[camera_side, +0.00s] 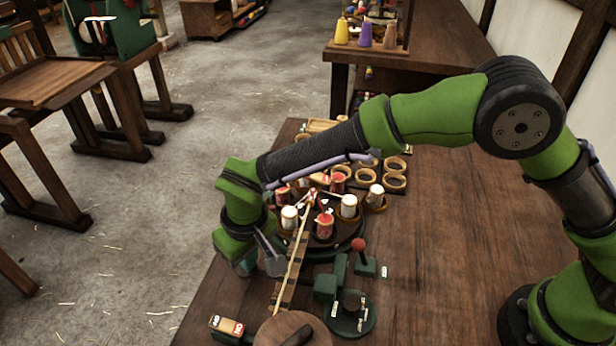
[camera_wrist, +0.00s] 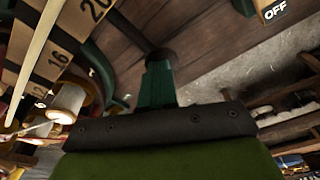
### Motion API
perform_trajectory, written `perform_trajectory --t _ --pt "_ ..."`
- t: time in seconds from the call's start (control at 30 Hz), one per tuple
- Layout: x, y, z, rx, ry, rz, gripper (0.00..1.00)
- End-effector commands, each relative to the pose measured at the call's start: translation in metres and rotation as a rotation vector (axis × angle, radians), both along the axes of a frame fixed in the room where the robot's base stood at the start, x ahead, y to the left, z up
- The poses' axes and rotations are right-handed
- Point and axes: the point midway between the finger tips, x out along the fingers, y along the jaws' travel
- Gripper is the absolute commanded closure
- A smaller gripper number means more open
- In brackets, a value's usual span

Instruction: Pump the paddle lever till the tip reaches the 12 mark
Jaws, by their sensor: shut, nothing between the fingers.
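My gripper (camera_side: 246,268) hangs at the left of the round green bobbin machine (camera_side: 322,252) in the side view. Its dark green fingers show closed together in the wrist view (camera_wrist: 158,68), with nothing between them. A wooden scale strip (camera_wrist: 47,62) in the wrist view carries the marks 20, 16 and 12. A pale strand (camera_wrist: 36,50) runs along it and also shows in the side view (camera_side: 296,255). I cannot tell where the tip stands against the marks. A red-knobbed lever (camera_side: 359,246) stands at the machine's front right. I cannot make out the paddle lever for certain.
White and red bobbins (camera_side: 349,206) stand on the machine. Wooden rings (camera_side: 395,181) lie behind it. A small label box (camera_side: 227,326) and a round wooden lid (camera_side: 290,331) are at the front. The right of the bench (camera_side: 455,230) is clear.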

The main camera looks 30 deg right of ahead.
Motion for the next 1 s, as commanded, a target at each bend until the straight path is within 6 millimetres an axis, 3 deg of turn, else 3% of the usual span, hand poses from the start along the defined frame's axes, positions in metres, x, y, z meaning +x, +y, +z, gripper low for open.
perform_trajectory --t 0.27,1.0 --pt "-0.001 -0.001 0.002 -0.002 0.004 -0.001 1.0" --pt "-0.002 -0.002 0.061 0.0 0.001 0.0 1.0"
